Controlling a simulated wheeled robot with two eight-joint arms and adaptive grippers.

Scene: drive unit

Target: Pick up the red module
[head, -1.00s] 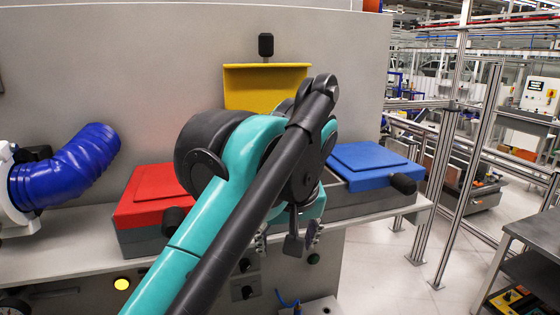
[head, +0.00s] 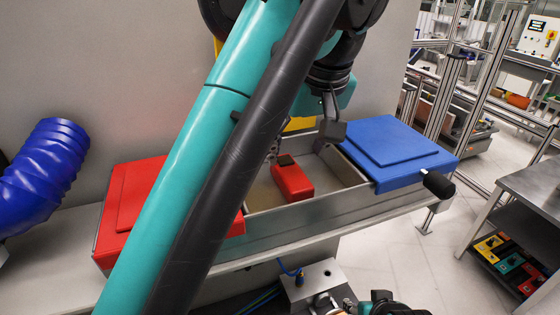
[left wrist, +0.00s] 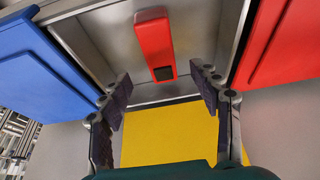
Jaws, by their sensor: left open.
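The red module (head: 293,180) is a small red block with a black patch on one end. It lies in the grey open bin between the red and blue covers. My left gripper (head: 302,146) is above the bin's back part, with its arm crossing the view. In the left wrist view, its open fingers (left wrist: 162,95) stand apart and empty, and the red module (left wrist: 154,42) lies beyond the tips, roughly in line with the gap. A small part of what looks like my right arm shows at the bottom edge; its jaws cannot be made out.
A red cover (head: 125,205) is left of the bin and a blue cover (head: 398,150) with a black knob is right. The yellow panel (left wrist: 172,135) stands behind the bin. A blue hose (head: 45,165) is at far left. The bin walls surround the module.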

